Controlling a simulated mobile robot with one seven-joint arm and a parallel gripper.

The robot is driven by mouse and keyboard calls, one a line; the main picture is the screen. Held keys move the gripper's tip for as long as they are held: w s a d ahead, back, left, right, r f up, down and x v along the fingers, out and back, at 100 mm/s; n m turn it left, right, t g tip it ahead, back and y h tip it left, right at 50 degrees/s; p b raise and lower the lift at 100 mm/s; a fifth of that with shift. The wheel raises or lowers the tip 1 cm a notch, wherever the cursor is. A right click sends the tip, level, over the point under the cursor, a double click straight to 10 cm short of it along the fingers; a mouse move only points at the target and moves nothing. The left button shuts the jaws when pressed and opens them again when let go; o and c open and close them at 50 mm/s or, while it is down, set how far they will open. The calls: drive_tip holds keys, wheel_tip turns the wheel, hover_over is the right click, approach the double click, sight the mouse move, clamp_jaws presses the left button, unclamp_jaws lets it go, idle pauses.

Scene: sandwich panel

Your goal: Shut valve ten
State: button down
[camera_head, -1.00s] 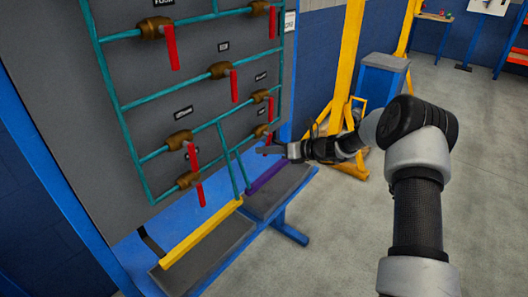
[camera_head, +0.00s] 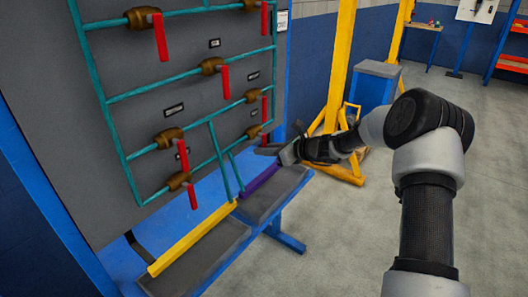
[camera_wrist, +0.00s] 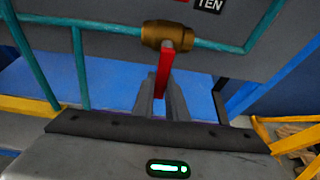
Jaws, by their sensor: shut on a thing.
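Valve ten has a brass body (camera_wrist: 168,35) on a teal pipe, below a label (camera_wrist: 208,4) reading TEN in the wrist view. Its red handle (camera_wrist: 164,70) points down from the body, across the line of the pipe. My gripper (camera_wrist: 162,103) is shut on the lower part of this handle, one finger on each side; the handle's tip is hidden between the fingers. In the head view, valve ten (camera_head: 254,131) is at the lower right of the panel, with my gripper (camera_head: 268,149) at its handle.
The grey panel (camera_head: 130,80) carries several other brass valves with red handles hanging down. Below it are a yellow bar (camera_head: 195,238), a purple bar (camera_head: 258,182) and a blue frame. A yellow stand and blue box (camera_head: 378,85) stand behind my arm. The floor at right is clear.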

drive_tip(key=shift+d, duration=0.1)
drive_tip(key=c, duration=1.8)
unclamp_jaws()
drive_tip(key=shift+o, duration=0.2)
drive_tip(key=p+v, duration=0.3)
drive_tip(key=v, duration=1.4)
drive_tip(key=shift+r+p, duration=0.2)
drive_tip(key=shift+p, duration=0.1)
drive_tip(key=shift+s, duration=0.1)
